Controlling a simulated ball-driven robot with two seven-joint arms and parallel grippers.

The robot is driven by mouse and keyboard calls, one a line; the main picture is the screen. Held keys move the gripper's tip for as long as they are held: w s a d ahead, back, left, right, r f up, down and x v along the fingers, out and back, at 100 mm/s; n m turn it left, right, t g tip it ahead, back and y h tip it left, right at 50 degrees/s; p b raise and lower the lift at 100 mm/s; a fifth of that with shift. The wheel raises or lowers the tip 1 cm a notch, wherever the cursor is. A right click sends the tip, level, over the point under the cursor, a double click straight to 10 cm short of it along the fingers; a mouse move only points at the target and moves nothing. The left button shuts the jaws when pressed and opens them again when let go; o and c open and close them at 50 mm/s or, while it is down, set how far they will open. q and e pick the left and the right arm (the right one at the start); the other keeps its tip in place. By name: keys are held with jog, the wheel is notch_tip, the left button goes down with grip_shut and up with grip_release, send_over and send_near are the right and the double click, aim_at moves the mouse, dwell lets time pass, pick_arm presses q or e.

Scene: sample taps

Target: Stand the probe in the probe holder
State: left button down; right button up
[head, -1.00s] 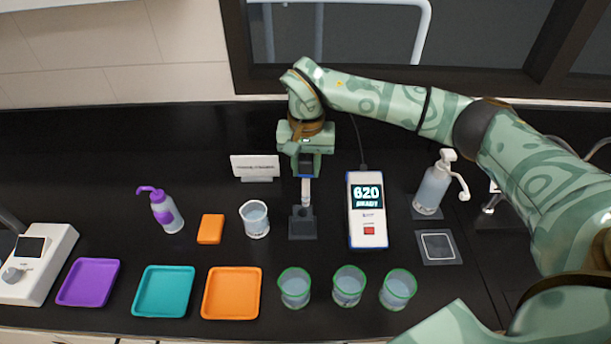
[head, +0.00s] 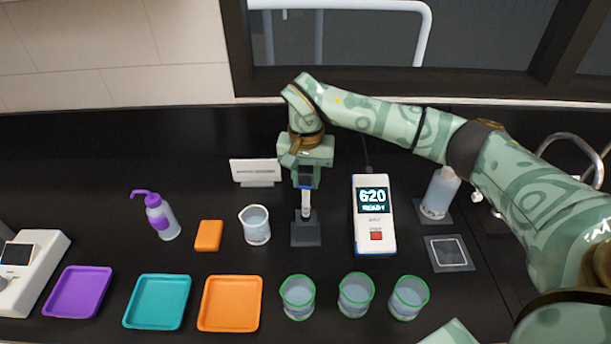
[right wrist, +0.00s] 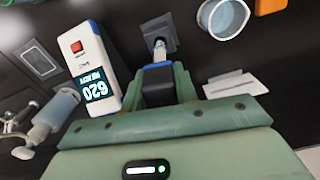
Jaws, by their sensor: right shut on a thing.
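The probe (head: 306,204) is a thin white rod with a blue top, held upright in my right gripper (head: 306,182), which is shut on it. The probe holder (head: 306,234) is a small dark block on the counter directly below. The probe's lower end meets the holder in the head view; whether it is fully seated I cannot tell. In the right wrist view the probe (right wrist: 159,52) points at the holder (right wrist: 158,34), with its blue part at the jaws. My left gripper is not in view.
A meter (head: 374,214) reading 620 stands right of the holder, with a cable behind it. A clear beaker (head: 256,226) and an orange block (head: 208,236) are to the left. A white sign (head: 254,172) stands behind. Green-rimmed beakers (head: 356,294) and an orange tray (head: 230,303) are in front.

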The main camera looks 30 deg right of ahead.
jog(key=shift+p, duration=0.35)
jog(key=shift+f, duration=0.2)
jog(key=shift+f, duration=0.6)
jog(key=shift+f+b, duration=1.5)
jog(key=shift+f, duration=1.6)
